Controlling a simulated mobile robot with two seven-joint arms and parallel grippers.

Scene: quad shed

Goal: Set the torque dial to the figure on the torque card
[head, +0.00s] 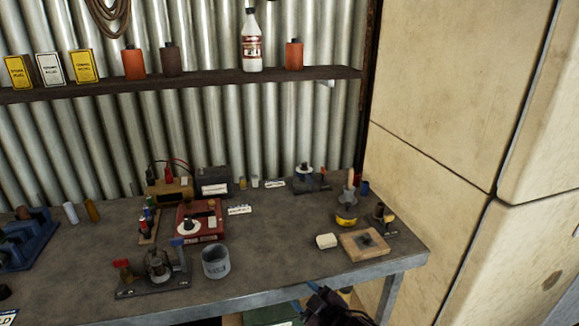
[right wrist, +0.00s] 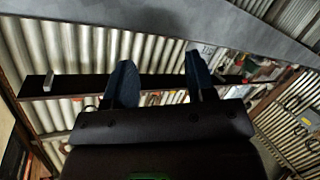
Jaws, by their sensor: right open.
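A red box (head: 212,232) with a white round dial face (head: 188,226) and a dark knob stands on the workbench, left of centre; it looks like the torque dial, but its setting is too small to read. A small white card with dark marks (head: 239,210) lies just right of it; I cannot tell whether it is the torque card. My right gripper (head: 330,304) is low at the bench's front edge, well away from the red box. In the right wrist view its two fingers (right wrist: 161,82) are apart with nothing between them. My left gripper is out of view.
On the workbench (head: 290,225) a grey cup (head: 215,262) and a clamp-like fixture (head: 157,268) stand in front of the red box. A shelf (head: 200,81) holds bottles and boxes. The bench centre is clear.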

